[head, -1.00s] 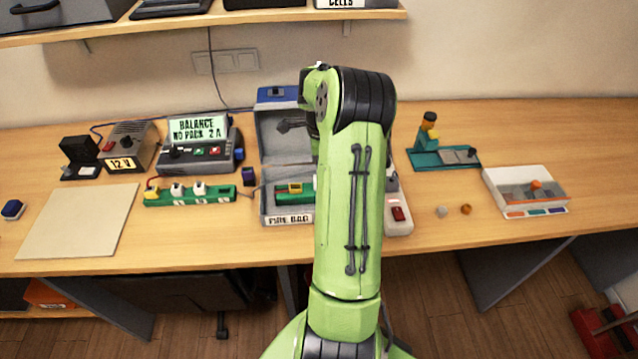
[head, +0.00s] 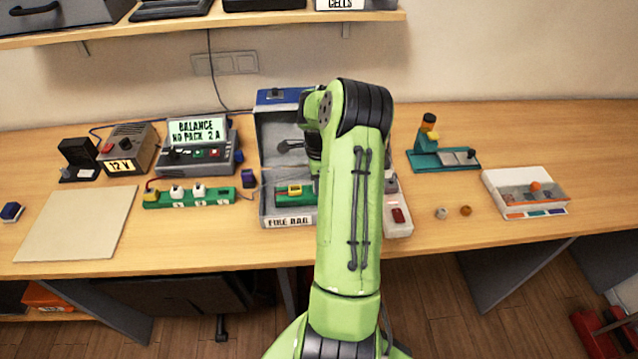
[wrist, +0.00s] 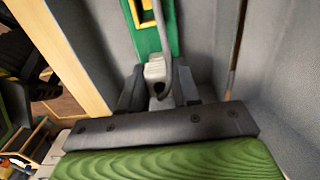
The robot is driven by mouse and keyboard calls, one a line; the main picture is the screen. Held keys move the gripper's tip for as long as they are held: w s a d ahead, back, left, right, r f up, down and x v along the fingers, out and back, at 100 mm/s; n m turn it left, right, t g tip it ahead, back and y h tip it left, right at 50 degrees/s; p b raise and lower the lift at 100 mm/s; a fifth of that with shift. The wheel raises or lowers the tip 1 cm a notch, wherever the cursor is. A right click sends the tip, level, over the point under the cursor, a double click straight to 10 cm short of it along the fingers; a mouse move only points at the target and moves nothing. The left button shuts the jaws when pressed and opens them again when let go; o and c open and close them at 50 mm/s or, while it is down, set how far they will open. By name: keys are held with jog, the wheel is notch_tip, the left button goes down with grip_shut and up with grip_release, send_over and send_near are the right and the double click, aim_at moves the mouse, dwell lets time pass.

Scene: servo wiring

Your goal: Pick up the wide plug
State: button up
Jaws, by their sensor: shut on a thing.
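In the wrist view, a pale grey plug (wrist: 156,70) sits between the dark fingers of my gripper (wrist: 158,88), which is shut on it. It looks like the wide plug. A grey lead runs up from it, over a green strip with a yellow-framed part (wrist: 147,12). The plug is at the near end of that strip; I cannot tell whether it is still seated. In the head view, the green strip (head: 292,190) lies inside the open grey box marked FIRE BAG (head: 290,222). My arm hides the gripper and the plug there.
The box walls stand close around my gripper. To the left are another green strip with several plugs (head: 215,196), a balance charger (head: 185,158) and a pale mat (head: 75,225). A white tray (head: 500,180) is at right. The front right of the table is mostly clear.

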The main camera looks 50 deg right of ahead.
notch_tip(320, 180, up, 10)
jog(key=shift+r+p, duration=0.1)
jog(key=shift+p, duration=0.35)
jog(key=shift+w+a, duration=0.1)
